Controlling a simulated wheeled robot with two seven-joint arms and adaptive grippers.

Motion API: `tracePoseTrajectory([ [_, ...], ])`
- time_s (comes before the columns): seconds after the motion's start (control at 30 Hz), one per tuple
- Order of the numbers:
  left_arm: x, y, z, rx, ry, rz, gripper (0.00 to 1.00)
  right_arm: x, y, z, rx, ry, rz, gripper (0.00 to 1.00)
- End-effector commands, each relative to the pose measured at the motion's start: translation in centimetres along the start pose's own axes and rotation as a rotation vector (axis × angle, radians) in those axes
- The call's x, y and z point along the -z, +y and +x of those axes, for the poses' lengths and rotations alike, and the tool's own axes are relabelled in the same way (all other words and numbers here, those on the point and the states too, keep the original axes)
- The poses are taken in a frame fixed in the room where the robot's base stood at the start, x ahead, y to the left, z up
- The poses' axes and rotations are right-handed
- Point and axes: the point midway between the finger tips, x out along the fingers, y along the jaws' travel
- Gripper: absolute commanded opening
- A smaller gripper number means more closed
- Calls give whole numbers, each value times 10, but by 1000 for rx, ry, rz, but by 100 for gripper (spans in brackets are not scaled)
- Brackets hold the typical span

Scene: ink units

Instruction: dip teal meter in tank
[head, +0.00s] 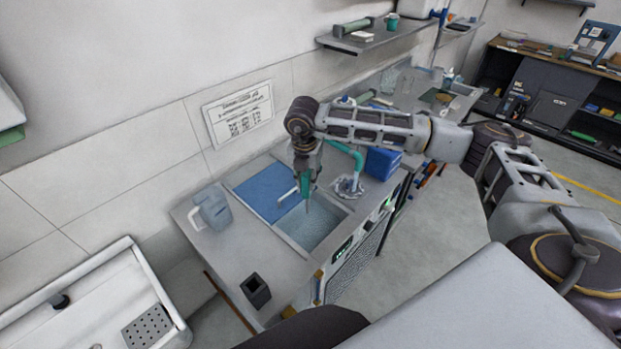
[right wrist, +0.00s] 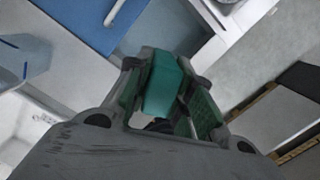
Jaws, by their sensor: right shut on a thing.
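My right gripper (head: 306,180) hangs down over the tank (head: 333,205) in the head view, shut on the teal meter (head: 305,187). The meter points downward, with a thin probe below it over the open part of the tank. I cannot tell whether the probe tip touches the water (head: 308,229). In the right wrist view the teal meter (right wrist: 162,84) sits between the two fingers of the right gripper (right wrist: 165,95). My left gripper is not in view.
A blue cover (head: 262,187) lies over the tank's back left part. A grey-blue jug (head: 212,208) stands left of it, and a small dark holder (head: 256,290) at the counter's front. A blue box (head: 383,162) stands to the right. A wall shelf (head: 375,40) is above.

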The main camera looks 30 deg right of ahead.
Motion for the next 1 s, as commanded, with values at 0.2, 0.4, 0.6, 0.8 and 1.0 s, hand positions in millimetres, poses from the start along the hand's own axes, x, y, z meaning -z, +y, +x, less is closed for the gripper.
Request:
tracePoseTrajectory([
  [0.2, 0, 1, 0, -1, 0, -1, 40, 0, 9, 0, 1, 0, 13, 0],
  [0.4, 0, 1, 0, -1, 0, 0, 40, 0, 14, 0, 4, 0, 31, 0],
  [0.6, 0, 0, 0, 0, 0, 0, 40, 0, 13, 0, 5, 0, 40, 0],
  [0.8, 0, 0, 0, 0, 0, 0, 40, 0, 13, 0, 5, 0, 40, 0],
  [1.0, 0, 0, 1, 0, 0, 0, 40, 1, 13, 3, 5, 0, 40, 0],
])
